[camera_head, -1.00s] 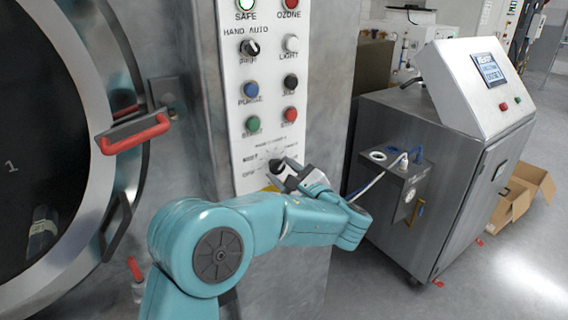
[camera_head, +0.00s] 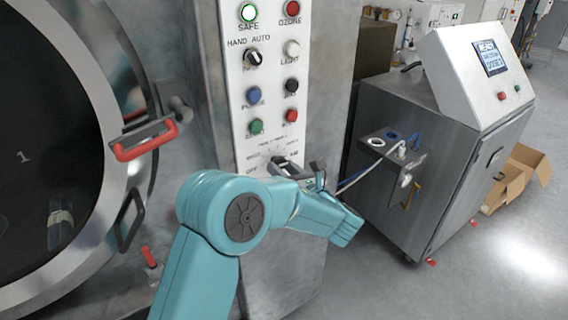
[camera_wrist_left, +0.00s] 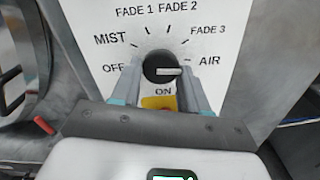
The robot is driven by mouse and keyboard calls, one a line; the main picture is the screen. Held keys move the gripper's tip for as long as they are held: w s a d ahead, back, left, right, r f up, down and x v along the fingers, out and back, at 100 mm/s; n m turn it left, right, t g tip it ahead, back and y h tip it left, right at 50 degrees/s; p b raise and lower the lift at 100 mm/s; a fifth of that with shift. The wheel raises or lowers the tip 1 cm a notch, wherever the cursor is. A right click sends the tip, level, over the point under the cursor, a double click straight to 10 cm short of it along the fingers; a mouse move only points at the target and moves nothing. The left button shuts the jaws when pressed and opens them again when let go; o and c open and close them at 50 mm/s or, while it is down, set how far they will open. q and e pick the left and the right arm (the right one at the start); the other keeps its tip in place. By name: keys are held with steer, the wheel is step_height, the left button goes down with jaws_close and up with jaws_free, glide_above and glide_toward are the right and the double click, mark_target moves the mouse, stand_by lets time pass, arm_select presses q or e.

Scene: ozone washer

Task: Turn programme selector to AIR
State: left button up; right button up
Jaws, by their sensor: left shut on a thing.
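The programme selector (camera_wrist_left: 160,68) is a round black knob with a pale pointer bar, on a white panel. In the left wrist view its pointer lies almost level and points right, toward the AIR label (camera_wrist_left: 210,61). OFF, MIST, FADE 1, FADE 2 and FADE 3 are printed around it. My left gripper (camera_wrist_left: 159,88) is shut on the knob, one finger at each side. In the head view my left gripper (camera_head: 290,170) is at the bottom of the panel and hides most of the knob. My right gripper is not in view.
The white panel (camera_head: 240,110) carries several buttons and a HAND/AUTO switch (camera_head: 253,58) above the selector. A round door with a red handle (camera_head: 146,141) is at left. A steel cabinet (camera_head: 440,140) with a screen stands at right, with open floor before it.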

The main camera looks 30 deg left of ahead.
arm_select(q)
steer(key=shift+f+m+p, duration=0.15)
steer(key=shift+m+p, duration=0.15)
steer(key=shift+m, duration=0.3)
steer(key=o, duration=1)
steer(key=shift+s, duration=0.1)
steer(key=shift+d, duration=0.1)
steer(key=b+v, duration=0.4)
steer(key=v, duration=1.2)
steer(key=shift+d, duration=0.1)
